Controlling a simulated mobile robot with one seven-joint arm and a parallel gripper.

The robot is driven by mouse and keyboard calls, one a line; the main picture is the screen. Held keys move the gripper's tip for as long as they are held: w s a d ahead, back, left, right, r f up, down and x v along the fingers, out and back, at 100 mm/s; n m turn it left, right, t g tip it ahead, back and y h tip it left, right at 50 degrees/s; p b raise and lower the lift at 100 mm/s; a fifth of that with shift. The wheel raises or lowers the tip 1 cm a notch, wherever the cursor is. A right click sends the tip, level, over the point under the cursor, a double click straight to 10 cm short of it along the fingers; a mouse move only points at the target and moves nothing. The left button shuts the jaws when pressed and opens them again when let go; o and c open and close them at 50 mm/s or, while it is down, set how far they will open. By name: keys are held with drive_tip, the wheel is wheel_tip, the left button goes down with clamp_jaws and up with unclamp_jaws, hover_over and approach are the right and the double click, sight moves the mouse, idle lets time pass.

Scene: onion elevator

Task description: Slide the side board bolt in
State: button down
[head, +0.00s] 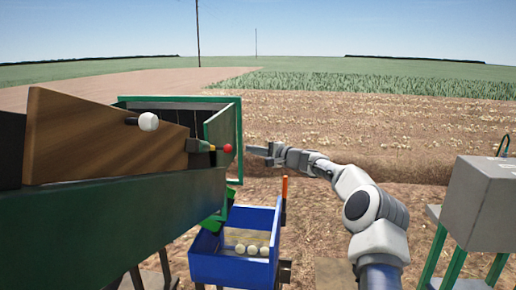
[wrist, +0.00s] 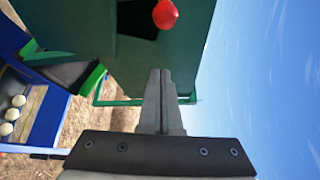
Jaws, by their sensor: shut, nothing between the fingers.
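A bolt with a red knob (head: 228,148) sits in a dark bracket (head: 198,145) at the right end of the wooden side board (head: 90,140). The red knob (wrist: 165,14) also shows at the top of the wrist view, in front of a dark green panel. My gripper (head: 262,150) is just right of the knob in the head view, pointing left, and looks apart from it. In the wrist view the two fingers (wrist: 160,75) are together, with nothing between them, below the knob. How deep the bolt sits in its bracket is hard to tell.
A white knob (head: 148,122) sticks out of the side board. A green frame (head: 240,120) stands behind the bolt. A blue crate (head: 230,270) with several onions is below. A grey box (head: 485,200) on green legs stands at right. The field behind is open.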

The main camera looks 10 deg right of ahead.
sight(223, 149)
drive_tip(key=shift+w+a+r+p, duration=0.2)
drive_tip(key=shift+a+p, duration=0.3)
drive_tip(key=shift+a, duration=0.8)
drive_tip(key=shift+w+a+r+p, duration=0.15)
drive_tip(key=shift+a+p, duration=0.35)
drive_tip(key=shift+a, duration=0.8)
drive_tip(key=shift+f, duration=0.15)
